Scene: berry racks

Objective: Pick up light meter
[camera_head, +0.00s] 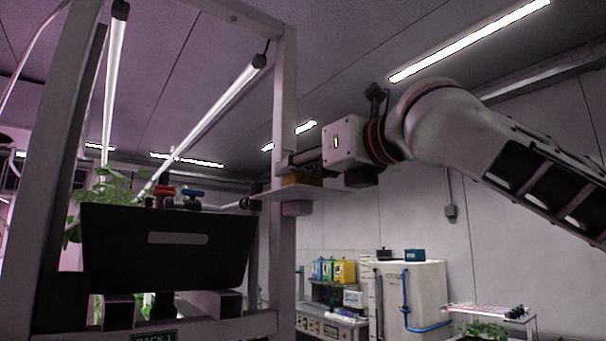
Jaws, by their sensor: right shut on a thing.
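A small shelf plate (262,195) juts from the rack's right post. A yellow-orange box-shaped thing, which I take for the light meter (300,180), is at this plate; the fingers and dark parts above cover some of it. My right gripper (296,162) reaches in from the right, level with the shelf, with its dark fingers at the top of the light meter. It is shut on the light meter. I cannot tell whether the meter still touches the plate. My left gripper is not in view.
The rack post (284,100) stands right beside the gripper. A black planter (165,270) with plants, and red and blue valves, fills the rack at left. A white cabinet (425,290) and a bench with coloured containers (333,270) stand farther back. Open air lies below my right arm.

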